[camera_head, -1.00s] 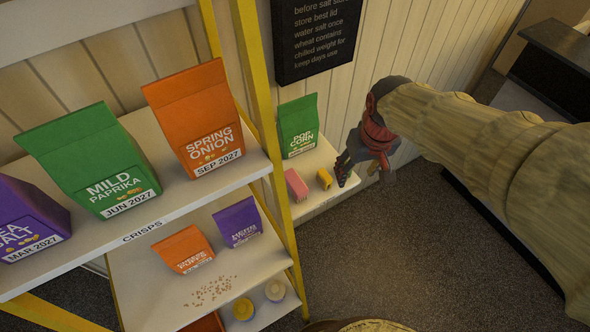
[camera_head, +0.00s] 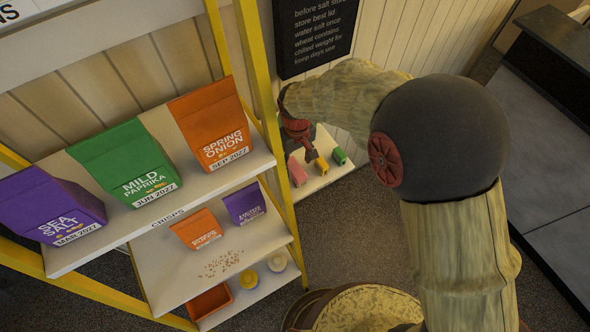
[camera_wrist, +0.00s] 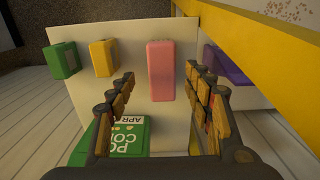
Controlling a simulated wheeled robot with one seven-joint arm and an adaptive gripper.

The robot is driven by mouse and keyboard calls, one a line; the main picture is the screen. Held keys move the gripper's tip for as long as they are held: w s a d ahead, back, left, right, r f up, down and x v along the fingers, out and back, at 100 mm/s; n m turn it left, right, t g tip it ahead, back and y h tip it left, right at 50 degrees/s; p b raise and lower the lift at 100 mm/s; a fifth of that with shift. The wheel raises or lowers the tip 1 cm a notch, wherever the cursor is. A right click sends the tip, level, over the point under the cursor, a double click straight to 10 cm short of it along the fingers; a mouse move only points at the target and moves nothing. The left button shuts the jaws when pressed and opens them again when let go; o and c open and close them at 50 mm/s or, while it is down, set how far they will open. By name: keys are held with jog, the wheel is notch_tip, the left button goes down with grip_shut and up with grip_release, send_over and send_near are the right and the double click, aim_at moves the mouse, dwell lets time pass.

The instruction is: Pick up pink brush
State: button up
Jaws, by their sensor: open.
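The pink brush (camera_head: 297,171) looks like a pink block on the small white shelf (camera_head: 318,181) behind the yellow post. In the wrist view the pink brush (camera_wrist: 160,70) lies ahead, between the lines of my two fingers. My gripper (camera_head: 311,155) hangs above this shelf, just beside the pink brush in the head view. In the wrist view my gripper (camera_wrist: 159,80) has its fingers spread wide with nothing held between them. I see no contact with the brush.
A yellow block (camera_wrist: 104,58) and a green block (camera_wrist: 62,60) sit beside the pink brush. A green popcorn bag (camera_wrist: 128,136) stands on the same shelf. A yellow rack post (camera_head: 262,110) and purple bag (camera_wrist: 227,66) are close by. A sign hangs on the wall.

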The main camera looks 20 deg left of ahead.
aim_at(295, 168)
jog(key=f, duration=0.4)
jog(key=shift+a+f, duration=0.1)
jog(key=shift+a, duration=0.1)
jog(key=shift+c, duration=0.8)
jog(key=c, duration=1.1)
